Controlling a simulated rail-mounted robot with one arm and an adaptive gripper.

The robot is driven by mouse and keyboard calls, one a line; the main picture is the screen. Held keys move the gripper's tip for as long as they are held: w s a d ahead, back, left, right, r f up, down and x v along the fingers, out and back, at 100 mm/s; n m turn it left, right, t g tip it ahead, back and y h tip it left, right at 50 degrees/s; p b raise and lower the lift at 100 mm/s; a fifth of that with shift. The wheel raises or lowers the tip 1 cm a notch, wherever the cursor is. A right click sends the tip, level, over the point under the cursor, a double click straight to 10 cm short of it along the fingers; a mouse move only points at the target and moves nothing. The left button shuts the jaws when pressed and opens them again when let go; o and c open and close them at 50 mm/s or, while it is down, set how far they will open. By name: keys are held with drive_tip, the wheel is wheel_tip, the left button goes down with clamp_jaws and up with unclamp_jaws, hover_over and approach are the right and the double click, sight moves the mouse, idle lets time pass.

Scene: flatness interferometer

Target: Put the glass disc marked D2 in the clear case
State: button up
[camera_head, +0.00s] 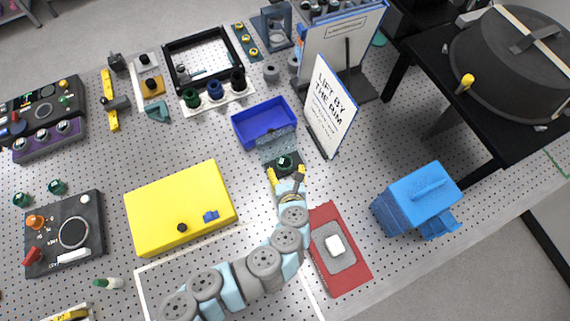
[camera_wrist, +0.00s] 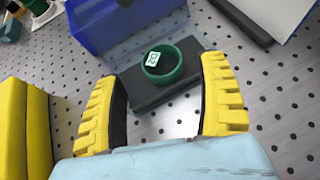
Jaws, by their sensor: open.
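A green-rimmed disc (camera_wrist: 163,62) with a white label that seems to read D2 lies on a dark block (camera_wrist: 150,94). It also shows small in the head view (camera_head: 284,162). A see-through panel (camera_head: 278,146) stands at the block's far edge; together they look like the clear case with its lid raised. My gripper (camera_head: 286,172) is open, its yellow fingers on either side of the block's near part. In the wrist view the gripper (camera_wrist: 162,80) has the disc between and just beyond its fingertips, with gaps on both sides. The disc's underside is hidden.
A blue bin (camera_head: 264,122) stands just behind the panel. A sign board (camera_head: 330,108) stands close at right. A yellow block (camera_head: 181,208) lies left, a red mat (camera_head: 340,250) at front right. Bare perforated table shows between them.

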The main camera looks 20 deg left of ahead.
drive_tip(key=shift+v, duration=3.45)
drive_tip(key=shift+w+d+f+p, duration=0.1)
drive_tip(key=shift+p, duration=0.2)
